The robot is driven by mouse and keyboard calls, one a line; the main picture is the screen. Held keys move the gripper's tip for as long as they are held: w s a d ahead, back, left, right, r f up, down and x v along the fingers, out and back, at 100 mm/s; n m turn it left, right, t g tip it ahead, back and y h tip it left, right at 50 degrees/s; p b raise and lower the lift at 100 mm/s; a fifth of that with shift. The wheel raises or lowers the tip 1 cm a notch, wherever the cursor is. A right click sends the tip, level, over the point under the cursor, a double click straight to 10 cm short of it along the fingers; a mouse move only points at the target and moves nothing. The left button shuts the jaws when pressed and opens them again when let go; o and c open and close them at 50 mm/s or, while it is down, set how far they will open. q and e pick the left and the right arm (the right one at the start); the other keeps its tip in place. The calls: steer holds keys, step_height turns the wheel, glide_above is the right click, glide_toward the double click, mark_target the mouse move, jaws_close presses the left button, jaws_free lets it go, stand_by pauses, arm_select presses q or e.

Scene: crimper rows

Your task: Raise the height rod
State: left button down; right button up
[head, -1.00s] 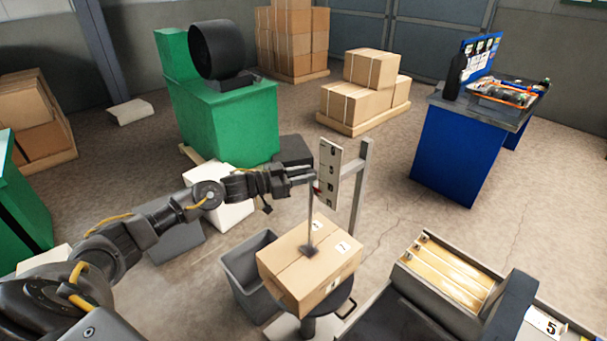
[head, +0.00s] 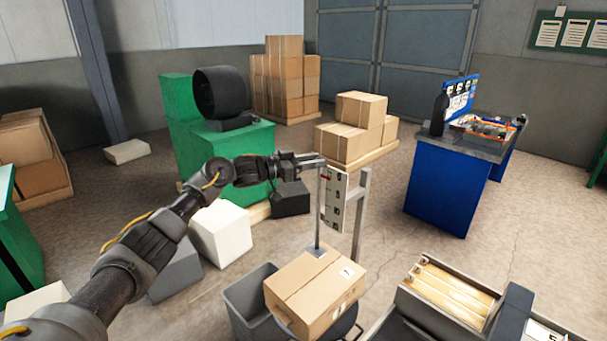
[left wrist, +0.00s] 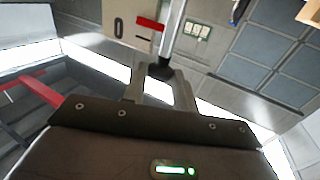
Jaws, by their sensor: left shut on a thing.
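The height rod (head: 319,212) is a thin grey upright rod beside a white numbered scale plate (head: 336,200) on a grey post (head: 360,215). Its dark foot (head: 317,249) appears above the far part of a cardboard box (head: 318,290), apart from its top as far as I can tell. My left gripper (head: 317,161) is shut on the rod's upper end. In the left wrist view the rod (left wrist: 175,30) runs up from between the fingers (left wrist: 160,82), with a red marker (left wrist: 151,23) by the scale plate. My right gripper is out of view.
The box sits on a dark round stand, with a grey bin (head: 250,300) beside it. A tray of light slats (head: 450,290) is at the lower right. A green cabinet (head: 225,150) and a blue workbench (head: 450,185) stand farther back. Space above the gripper looks clear.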

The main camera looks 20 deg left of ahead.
arm_select(q)
step_height(320, 180, up, 2)
steer(key=shift+r+p, duration=0.2)
steer(key=shift+p, duration=0.1)
steer(key=c, duration=1.1)
jaws_free()
steer(key=shift+b+v, duration=2.3)
steer(key=shift+v, duration=3.15)
